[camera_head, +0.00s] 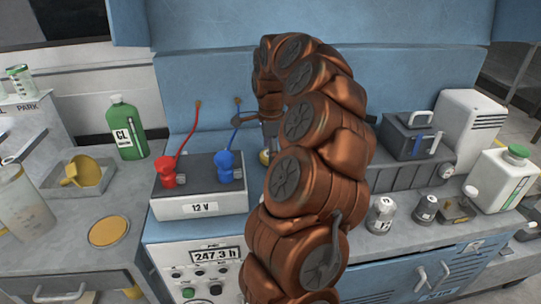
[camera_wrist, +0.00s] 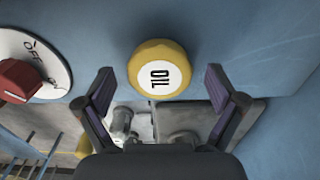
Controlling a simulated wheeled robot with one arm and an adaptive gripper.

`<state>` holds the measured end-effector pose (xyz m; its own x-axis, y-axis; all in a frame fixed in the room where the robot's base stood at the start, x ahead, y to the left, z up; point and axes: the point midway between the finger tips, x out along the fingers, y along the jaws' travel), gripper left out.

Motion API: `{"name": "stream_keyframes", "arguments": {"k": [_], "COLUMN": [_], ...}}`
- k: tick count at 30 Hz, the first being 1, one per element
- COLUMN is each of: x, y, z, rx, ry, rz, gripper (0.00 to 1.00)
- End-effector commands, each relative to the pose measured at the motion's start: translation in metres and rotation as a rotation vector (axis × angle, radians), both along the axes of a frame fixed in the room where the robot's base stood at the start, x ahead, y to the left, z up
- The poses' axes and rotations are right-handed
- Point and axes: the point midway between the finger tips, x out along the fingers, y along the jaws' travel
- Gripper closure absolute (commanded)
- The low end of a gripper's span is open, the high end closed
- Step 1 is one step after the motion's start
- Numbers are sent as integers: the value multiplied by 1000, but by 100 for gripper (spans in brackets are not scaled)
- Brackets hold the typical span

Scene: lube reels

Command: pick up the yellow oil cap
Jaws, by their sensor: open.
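The yellow oil cap (camera_wrist: 160,67) is round, with a white face marked "OIL", and sits against a blue surface in the wrist view. In the head view only a small yellow bit (camera_head: 264,157), probably the cap, shows beside my arm. My gripper (camera_wrist: 159,86) is open and empty, with one finger on each side of the cap's lower part in the picture. Whether the fingertips reach as deep as the cap cannot be told. In the head view my arm hides most of the gripper.
A red rotary switch (camera_wrist: 20,80) marked "OFF" is left of the cap. A 12 V battery (camera_head: 199,188) with red and blue clamps stands left of my arm. A green bottle (camera_head: 126,128) and a yellow funnel (camera_head: 80,171) are further left. Small jars (camera_head: 381,214) stand right.

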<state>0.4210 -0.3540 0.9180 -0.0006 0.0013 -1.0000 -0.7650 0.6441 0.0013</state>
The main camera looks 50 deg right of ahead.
Motion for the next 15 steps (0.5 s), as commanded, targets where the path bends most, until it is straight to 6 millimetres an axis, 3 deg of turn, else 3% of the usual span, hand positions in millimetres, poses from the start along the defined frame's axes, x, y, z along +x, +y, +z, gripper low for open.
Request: {"name": "stream_keyframes", "arguments": {"k": [9,15], "x": [0,0], "y": [0,0], "z": [-7,-7], "rx": [-1,-1], "ry": [-2,-1], "rz": [0,0], "gripper": [7,28]}}
